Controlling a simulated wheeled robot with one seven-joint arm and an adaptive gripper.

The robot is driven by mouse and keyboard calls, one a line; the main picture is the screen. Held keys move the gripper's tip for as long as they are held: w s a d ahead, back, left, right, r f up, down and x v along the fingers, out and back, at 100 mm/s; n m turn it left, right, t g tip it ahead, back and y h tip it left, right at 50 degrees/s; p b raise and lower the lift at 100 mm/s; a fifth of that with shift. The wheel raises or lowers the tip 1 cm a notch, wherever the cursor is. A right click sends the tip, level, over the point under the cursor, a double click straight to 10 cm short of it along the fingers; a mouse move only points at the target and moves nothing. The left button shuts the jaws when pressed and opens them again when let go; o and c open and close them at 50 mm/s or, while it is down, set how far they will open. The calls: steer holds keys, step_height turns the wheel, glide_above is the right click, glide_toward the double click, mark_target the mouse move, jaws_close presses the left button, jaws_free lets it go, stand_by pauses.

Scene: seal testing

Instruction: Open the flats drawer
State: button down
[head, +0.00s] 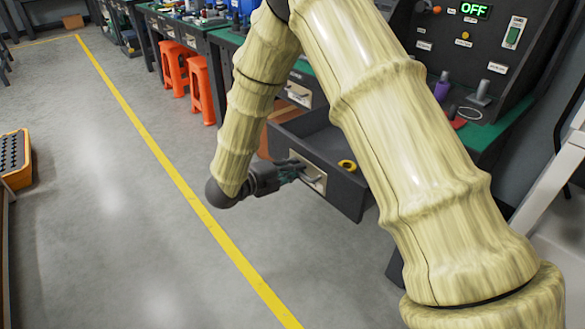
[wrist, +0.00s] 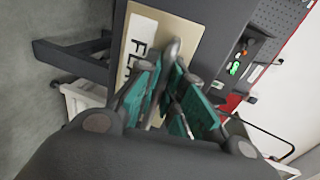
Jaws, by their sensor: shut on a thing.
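The flats drawer (head: 347,197) is dark grey and stands pulled out from under the bench in the head view. Its front carries a pale label plate (wrist: 143,42); the letters "FL" show in the wrist view, the rest is hidden. My gripper (head: 297,173) is at the drawer front, with its teal fingers (wrist: 176,88) on both sides of the metal handle (wrist: 173,48). The fingers are shut on the handle. My arm hides part of the drawer's right side.
A closed drawer (head: 298,93) with a handle sits above and behind. Orange stools (head: 201,103) stand by the benches. A black panel (head: 470,60) reads "OFF" on the green-topped bench (head: 490,135).

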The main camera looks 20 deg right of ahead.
steer(key=c, duration=1.5)
jaws_free()
steer(key=v, duration=1.2)
steer(key=shift+w, duration=0.1)
